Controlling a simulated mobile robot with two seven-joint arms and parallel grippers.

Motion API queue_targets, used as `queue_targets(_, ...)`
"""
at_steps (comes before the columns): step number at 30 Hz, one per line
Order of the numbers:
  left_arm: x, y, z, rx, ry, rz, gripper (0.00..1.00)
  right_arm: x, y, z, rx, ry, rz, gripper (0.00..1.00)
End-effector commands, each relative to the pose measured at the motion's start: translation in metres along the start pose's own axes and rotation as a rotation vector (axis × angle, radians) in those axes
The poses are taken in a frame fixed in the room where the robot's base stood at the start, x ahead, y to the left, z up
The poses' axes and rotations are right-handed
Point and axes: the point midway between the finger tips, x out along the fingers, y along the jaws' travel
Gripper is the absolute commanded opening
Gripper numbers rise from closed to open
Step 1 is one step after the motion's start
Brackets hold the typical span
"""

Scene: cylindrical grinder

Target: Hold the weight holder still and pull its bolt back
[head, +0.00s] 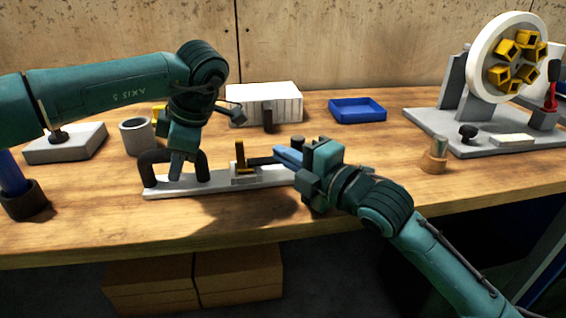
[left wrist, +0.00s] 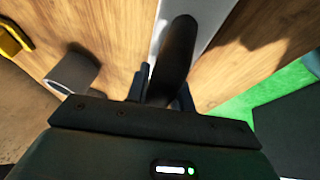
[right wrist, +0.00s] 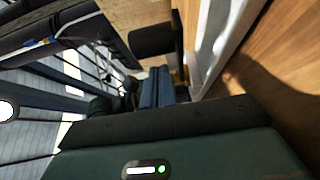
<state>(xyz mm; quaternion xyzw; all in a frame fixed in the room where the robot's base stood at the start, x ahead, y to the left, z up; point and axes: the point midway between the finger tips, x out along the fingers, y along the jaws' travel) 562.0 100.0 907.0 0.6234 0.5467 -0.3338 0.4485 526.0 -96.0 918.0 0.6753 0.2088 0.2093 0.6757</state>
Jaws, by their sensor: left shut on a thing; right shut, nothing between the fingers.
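The weight holder is a long light-grey bar (head: 220,187) lying on the bench, with a black arched handle (head: 152,172) at its left end. My left gripper (head: 176,172) points down and is shut on the handle, which also shows in the left wrist view (left wrist: 178,48). Mid-bar is a small grey block with an upright yellow piece (head: 240,158). A dark bolt (head: 262,161) sticks out from it to the right. My right gripper (head: 279,152) is shut and empty, its fingertips close to the bolt's right end. I cannot tell whether they touch it.
A grey cup (head: 137,137) stands left of the handle. Behind are a white ribbed box (head: 264,106), a small dark post (head: 268,117) and a blue tray (head: 357,110). A brass-coloured cylinder (head: 434,160) and a fixture with a white wheel (head: 480,60) stand to the right.

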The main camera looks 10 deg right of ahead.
Motion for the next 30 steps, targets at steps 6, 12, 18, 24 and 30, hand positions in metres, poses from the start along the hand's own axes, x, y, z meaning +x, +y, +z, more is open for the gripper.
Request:
queue_targets(6, 0.000, -0.001, 0.001, 0.002, 0.000, -0.001, 0.00, -0.005, -0.001, 0.013, 0.001, -0.001, -0.001, 0.00)
queue_targets(12, 0.000, -0.001, 0.001, 0.002, 0.000, -0.001, 0.00, -0.005, 0.000, 0.014, 0.001, -0.001, 0.000, 0.00)
queue_targets(18, 0.000, 0.000, 0.001, 0.002, 0.000, 0.000, 0.00, -0.007, -0.001, 0.017, -0.002, -0.002, -0.002, 0.00)
queue_targets(24, 0.000, 0.000, 0.001, 0.001, 0.000, 0.000, 0.00, -0.021, -0.001, 0.038, -0.008, -0.006, -0.004, 0.00)
queue_targets(30, 0.000, 0.000, 0.000, 0.001, 0.000, 0.000, 0.00, -0.032, -0.001, 0.055, -0.005, -0.006, -0.002, 0.00)
